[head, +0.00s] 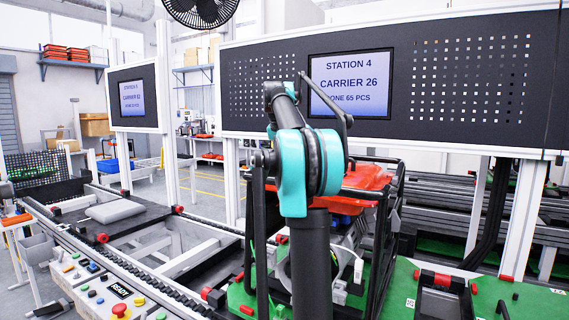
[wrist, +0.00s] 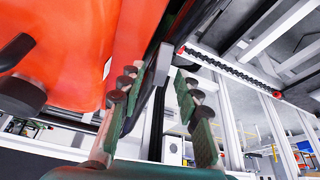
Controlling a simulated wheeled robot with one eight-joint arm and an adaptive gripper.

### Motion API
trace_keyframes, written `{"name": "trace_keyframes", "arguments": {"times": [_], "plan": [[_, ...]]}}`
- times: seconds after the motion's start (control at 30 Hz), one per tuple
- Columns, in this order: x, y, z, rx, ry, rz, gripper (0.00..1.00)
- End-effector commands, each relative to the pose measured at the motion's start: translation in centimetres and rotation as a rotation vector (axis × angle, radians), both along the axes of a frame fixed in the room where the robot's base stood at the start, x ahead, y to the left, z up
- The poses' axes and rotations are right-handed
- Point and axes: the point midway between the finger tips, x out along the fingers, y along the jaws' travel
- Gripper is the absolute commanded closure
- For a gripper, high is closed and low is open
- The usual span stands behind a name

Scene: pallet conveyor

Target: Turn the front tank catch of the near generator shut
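The near generator shows in the head view as a black tube frame (head: 392,215) around a red-orange tank (head: 372,177), largely behind my arm. In the wrist view the tank (wrist: 60,60) fills the left side, with a dark knob-like part on it at the left edge. My gripper (wrist: 157,77) has its two green-padded fingers apart, beside the tank's edge. A small grey block (wrist: 164,62), perhaps the front tank catch, appears between the fingertips; I cannot tell whether they touch it. My gripper is hidden in the head view.
A control panel with buttons (head: 100,290) stands at the lower left of the head view. The conveyor (head: 160,240) runs beside it with a carrier plate (head: 115,211). Station screens (head: 350,84) hang behind the generator. A green pallet (head: 405,290) lies under it.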

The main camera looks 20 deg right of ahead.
Motion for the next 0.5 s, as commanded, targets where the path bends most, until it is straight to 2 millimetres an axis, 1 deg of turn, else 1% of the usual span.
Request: {"name": "trace_keyframes", "arguments": {"times": [0.27,0.3,0.5], "plan": [[0.07,-0.06,-0.19,0.0,0.0,0.0,0.66],[0.07,-0.05,-0.18,0.0,0.0,0.0,0.68],[0.07,-0.04,-0.17,0.0,0.0,0.0,0.92]]}}
